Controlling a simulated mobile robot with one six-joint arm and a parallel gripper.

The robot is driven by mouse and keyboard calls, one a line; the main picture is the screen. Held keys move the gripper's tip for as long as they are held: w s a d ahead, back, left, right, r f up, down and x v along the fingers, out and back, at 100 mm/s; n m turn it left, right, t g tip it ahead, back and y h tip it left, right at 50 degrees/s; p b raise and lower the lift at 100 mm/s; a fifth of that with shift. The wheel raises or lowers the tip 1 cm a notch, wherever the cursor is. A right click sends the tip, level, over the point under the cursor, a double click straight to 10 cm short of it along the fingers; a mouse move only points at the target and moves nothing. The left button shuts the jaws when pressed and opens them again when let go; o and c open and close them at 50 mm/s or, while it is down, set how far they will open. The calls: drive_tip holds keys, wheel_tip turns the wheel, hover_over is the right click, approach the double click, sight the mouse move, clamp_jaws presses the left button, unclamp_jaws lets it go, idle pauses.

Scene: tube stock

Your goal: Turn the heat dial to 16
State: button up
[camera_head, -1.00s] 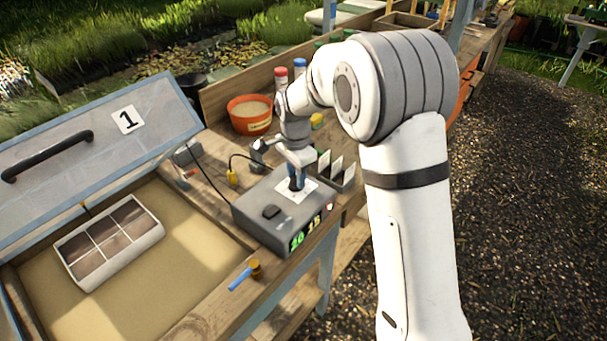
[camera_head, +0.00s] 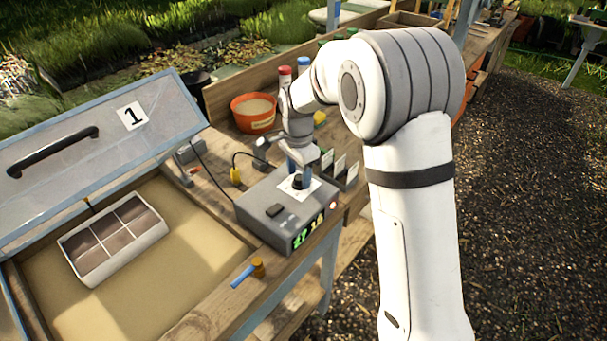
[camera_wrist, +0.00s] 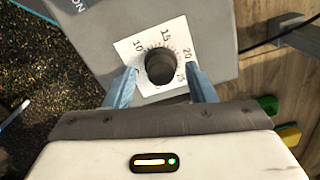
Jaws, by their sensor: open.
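The heat dial (camera_wrist: 160,67) is a dark round knob on a white scale card (camera_wrist: 136,50) with numbers around it. It sits on top of a grey control box (camera_head: 262,207). My gripper (camera_wrist: 162,87) is open in the wrist view, with one blue finger on each side of the dial and visible gaps to it. In the head view my gripper (camera_head: 299,171) is right above the dial (camera_head: 298,182). The box's display (camera_head: 308,231) shows green digits that look like 17 and yellow digits that look like 16. The dial's pointer mark cannot be made out.
A cold frame with a raised lid (camera_head: 95,135) and a seed tray (camera_head: 112,240) lies to the left. An orange pot (camera_head: 253,125) stands behind the box. Seed packets (camera_head: 340,165) stand right of the gripper. A blue-handled tool (camera_head: 243,276) lies in front.

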sight(299, 178)
wheel_tip(299, 178, up, 7)
drive_tip(key=shift+r, duration=0.15)
idle(0.4)
